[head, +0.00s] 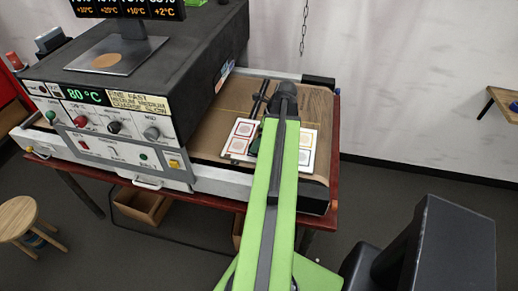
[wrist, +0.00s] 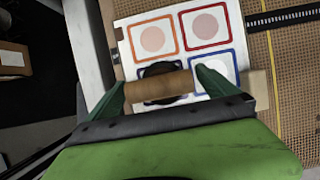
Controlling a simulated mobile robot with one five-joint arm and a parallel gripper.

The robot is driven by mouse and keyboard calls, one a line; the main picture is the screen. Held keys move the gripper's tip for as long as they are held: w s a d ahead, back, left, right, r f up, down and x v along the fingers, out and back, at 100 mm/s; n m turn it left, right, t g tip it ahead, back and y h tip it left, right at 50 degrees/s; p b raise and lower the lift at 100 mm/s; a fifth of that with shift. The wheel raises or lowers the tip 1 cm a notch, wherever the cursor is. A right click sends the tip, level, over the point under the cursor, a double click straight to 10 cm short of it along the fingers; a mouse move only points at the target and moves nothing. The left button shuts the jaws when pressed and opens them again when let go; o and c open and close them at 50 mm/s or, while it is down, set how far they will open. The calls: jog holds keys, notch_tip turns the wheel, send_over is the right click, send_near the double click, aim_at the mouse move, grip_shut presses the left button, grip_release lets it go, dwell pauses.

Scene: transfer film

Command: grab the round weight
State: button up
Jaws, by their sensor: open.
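The round weight (wrist: 158,70) shows in the wrist view as a dark disc, partly hidden by a wooden bar-shaped handle (wrist: 150,91) in front of it. It sits over the near left part of a white card (wrist: 187,55) printed with coloured square frames. My gripper (wrist: 160,79) is open, with its green fingers on either side of the handle. I cannot tell whether they touch it. In the head view, the card (head: 308,150) lies on the brown belt, and my arm hides its middle. The weight cannot be made out clearly there.
A large dark dryer machine (head: 165,70) with a control panel stands left of the card. The brown belt (head: 318,105) sits on a red-edged table (head: 335,150). A wooden stool (head: 17,215) stands at the lower left.

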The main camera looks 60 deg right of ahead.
jog(key=shift+r, duration=0.1)
grip_shut()
dwell(0.5)
jog(key=shift+r, duration=0.1)
notch_tip(320, 180, up, 4)
jog(key=p, duration=0.4)
jog(key=shift+r, duration=0.15)
jog(key=s+r+p, duration=0.6)
jog(key=s+p, duration=0.1)
jog(key=s, duration=0.4)
jog(key=shift+s+d+r, duration=0.2)
jog(key=shift+s+r, duration=0.05)
jog(key=shift+s, duration=0.05)
